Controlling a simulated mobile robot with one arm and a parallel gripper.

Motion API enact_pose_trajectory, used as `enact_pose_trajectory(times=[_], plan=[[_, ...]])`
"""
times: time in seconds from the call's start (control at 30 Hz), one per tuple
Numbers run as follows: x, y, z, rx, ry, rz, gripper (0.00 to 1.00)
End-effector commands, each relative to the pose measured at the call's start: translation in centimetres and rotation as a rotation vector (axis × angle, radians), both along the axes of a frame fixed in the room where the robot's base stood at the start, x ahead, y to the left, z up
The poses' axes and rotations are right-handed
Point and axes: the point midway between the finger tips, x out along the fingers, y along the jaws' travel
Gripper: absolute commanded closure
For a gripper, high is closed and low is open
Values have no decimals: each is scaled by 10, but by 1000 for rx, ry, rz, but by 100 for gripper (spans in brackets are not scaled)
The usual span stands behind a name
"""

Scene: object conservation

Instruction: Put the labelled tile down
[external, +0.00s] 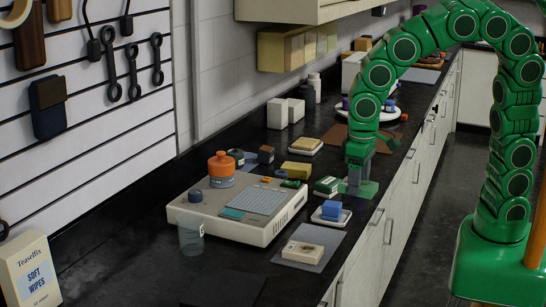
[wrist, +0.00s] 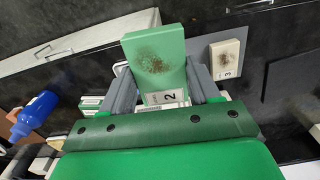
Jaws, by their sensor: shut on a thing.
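My gripper (wrist: 160,82) is shut on a green tile (wrist: 155,52) with a brown speckled stain and a white label reading 2. The tile sits between the two grey fingers and sticks out beyond them. In the external view my gripper (external: 357,178) is low over the counter's front edge, with the green tile (external: 370,188) at its fingers. I cannot tell whether the tile touches the counter. A cream tile (wrist: 226,58) labelled 3, also stained, lies apart from it; it also shows in the external view (external: 303,253) on a grey mat (external: 325,240).
A blue block on a white dish (external: 343,216) and a green-and-white block (external: 326,185) stand close to my gripper. A beige device (external: 255,233) carries an orange bottle (external: 221,168). A clear beaker (external: 190,239) stands before it. A yellow block (external: 296,170) lies behind.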

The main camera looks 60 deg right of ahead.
Motion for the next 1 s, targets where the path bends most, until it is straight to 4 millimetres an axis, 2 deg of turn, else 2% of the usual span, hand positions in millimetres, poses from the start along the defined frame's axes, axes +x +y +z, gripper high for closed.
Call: enact_pose_trajectory(times=[0.2,0.5,0.8,1.0], plan=[[31,40,4,-5,-6,2,78],[63,98,9,-6,-10,9,78],[84,161,7,-3,-8,27,78],[91,201,3,0,-1,44,78]])
